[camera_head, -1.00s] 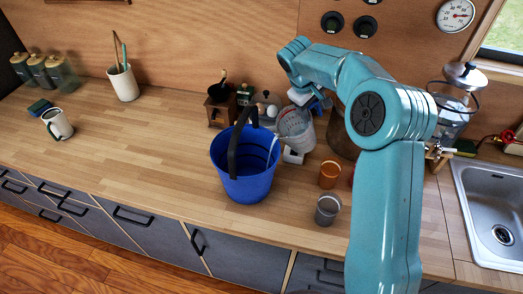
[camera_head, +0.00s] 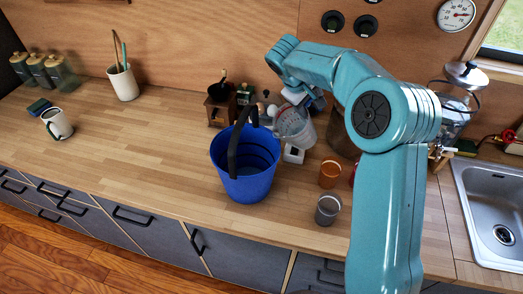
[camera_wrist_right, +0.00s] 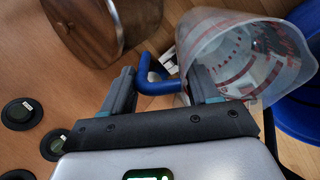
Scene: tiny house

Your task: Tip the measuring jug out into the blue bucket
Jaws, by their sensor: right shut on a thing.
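The blue bucket (camera_head: 245,187) stands upright on the wooden counter, its dark handle raised. A paler patch shows inside it. The clear measuring jug (camera_head: 294,127) is held to the right of the bucket, tilted with its mouth toward the bucket's rim. Its red marks and blue handle (camera_wrist_right: 160,84) show in the right wrist view. My right gripper (camera_head: 309,101) is shut on that handle; its fingers show either side of it in the wrist view. Whether liquid remains in the jug is unclear. My left gripper is not in view.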

